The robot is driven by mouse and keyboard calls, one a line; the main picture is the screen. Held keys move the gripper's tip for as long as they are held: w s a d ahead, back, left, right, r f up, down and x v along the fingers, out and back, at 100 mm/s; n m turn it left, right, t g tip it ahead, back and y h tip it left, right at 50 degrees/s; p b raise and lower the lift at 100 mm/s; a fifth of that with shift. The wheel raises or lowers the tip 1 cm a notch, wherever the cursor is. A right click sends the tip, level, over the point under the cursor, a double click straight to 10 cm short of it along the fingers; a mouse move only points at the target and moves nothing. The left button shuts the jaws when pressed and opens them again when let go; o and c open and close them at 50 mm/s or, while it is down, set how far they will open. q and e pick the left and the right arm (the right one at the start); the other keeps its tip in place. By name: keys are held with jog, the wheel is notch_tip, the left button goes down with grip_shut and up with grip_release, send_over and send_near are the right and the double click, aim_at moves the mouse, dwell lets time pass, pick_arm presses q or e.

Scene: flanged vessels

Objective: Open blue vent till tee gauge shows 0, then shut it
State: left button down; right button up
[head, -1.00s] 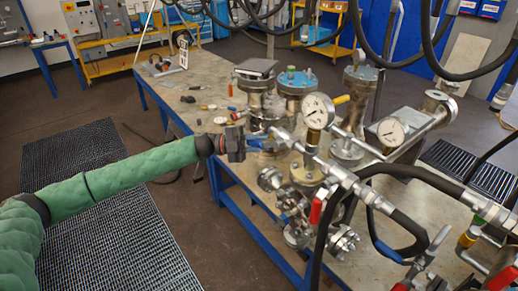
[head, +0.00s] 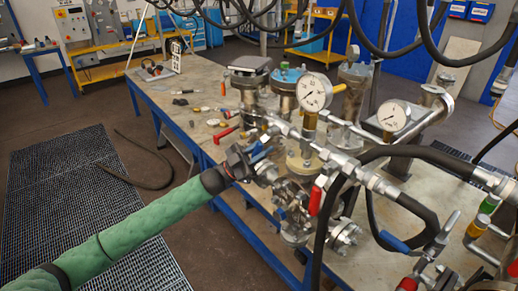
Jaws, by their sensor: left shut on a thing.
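My left gripper (head: 240,162) reaches in from the lower left on its green-sleeved arm. It is shut on the blue vent handle (head: 260,150), at the left side of the pipework; its jaws hide part of the handle. The handle slants up to the right from the jaws. A round white gauge (head: 314,92) stands upright on a brass fitting on the pipe run, right of the gripper. Its dark needle seems to point to the lower left; the numbers are too small to read. My right gripper is not in view.
A second gauge (head: 393,116) stands farther right. A red handle (head: 226,134) lies just above my left gripper. Flanged valves (head: 297,205) crowd its right side. A black hose (head: 408,158) arches across the right. Small loose parts lie on the bench (head: 180,118).

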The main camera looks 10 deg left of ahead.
pick_arm(q)
jog(key=shift+s+d+f+n+t+y, duration=0.1)
jog(key=shift+s+d+n+t+y, duration=0.35)
jog(key=shift+n+t, duration=1.1)
jog(key=shift+s+d+f+n+t+y, duration=0.1)
jog(key=shift+d+n+t+y, duration=0.35)
jog(key=shift+n+t, duration=1.05)
jog(key=shift+s+d+n+t+y, duration=0.25)
jog(key=shift+n+t+y, duration=0.35)
jog(key=shift+n+t, duration=0.9)
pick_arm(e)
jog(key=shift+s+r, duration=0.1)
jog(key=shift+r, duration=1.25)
pick_arm(q)
jog(key=shift+s+n+g, duration=0.1)
jog(key=shift+n+g, duration=0.15)
jog(key=shift+n, duration=0.2)
jog(key=c, duration=1.3)
grip_release()
jog(key=shift+o, duration=0.2)
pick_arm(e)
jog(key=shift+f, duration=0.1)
